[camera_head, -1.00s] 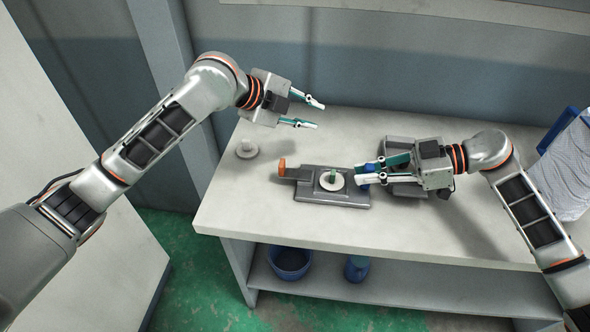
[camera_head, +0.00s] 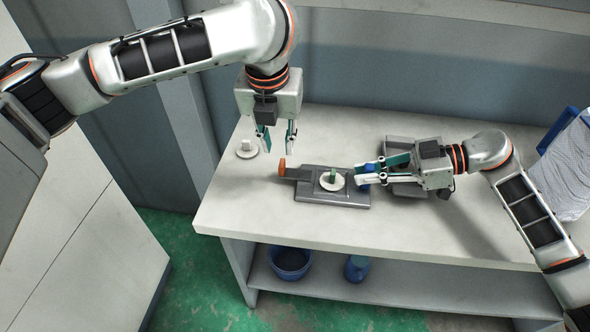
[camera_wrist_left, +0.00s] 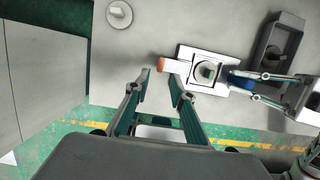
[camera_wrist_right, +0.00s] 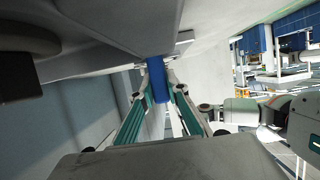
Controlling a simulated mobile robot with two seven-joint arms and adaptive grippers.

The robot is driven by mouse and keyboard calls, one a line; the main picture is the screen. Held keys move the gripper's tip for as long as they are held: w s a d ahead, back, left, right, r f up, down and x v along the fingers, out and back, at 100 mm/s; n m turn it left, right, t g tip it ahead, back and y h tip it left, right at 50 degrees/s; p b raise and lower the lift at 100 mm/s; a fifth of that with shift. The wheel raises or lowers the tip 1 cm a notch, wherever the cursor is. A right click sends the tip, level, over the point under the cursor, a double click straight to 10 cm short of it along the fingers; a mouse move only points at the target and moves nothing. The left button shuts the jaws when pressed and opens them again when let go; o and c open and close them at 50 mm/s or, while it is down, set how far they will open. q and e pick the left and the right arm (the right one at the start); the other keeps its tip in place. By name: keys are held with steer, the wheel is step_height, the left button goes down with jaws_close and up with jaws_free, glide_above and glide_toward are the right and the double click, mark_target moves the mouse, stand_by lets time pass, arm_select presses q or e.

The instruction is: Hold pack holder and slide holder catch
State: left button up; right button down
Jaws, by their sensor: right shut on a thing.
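The pack holder (camera_head: 350,200) is a flat dark grey block on the table, with a white disc (camera_head: 332,181) and a green piece on top. A slide with an orange end (camera_head: 282,167), seemingly the catch, sticks out of its left side. My right gripper (camera_head: 368,174) is shut on a blue knob (camera_wrist_right: 158,80) at the holder's right side, and its fingers partly hide the knob. My left gripper (camera_head: 278,151) points down, open and empty, near the orange end. In the left wrist view the orange end (camera_wrist_left: 168,64) shows just beyond the fingertips.
A white spool-like disc (camera_head: 246,149) lies on the table at the left. A dark grey tray (camera_head: 400,145) sits behind my right gripper. A blue-framed bin with a white bag (camera_head: 570,165) stands at far right. A blue bucket (camera_head: 290,262) is on the shelf below.

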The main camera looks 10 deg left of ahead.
mark_target(281, 163)
arm_select(q)
steer(key=shift+x, duration=4.25)
jaws_close()
steer(key=shift+d, duration=1.8)
steer(key=shift+o, duration=0.5)
jaws_free()
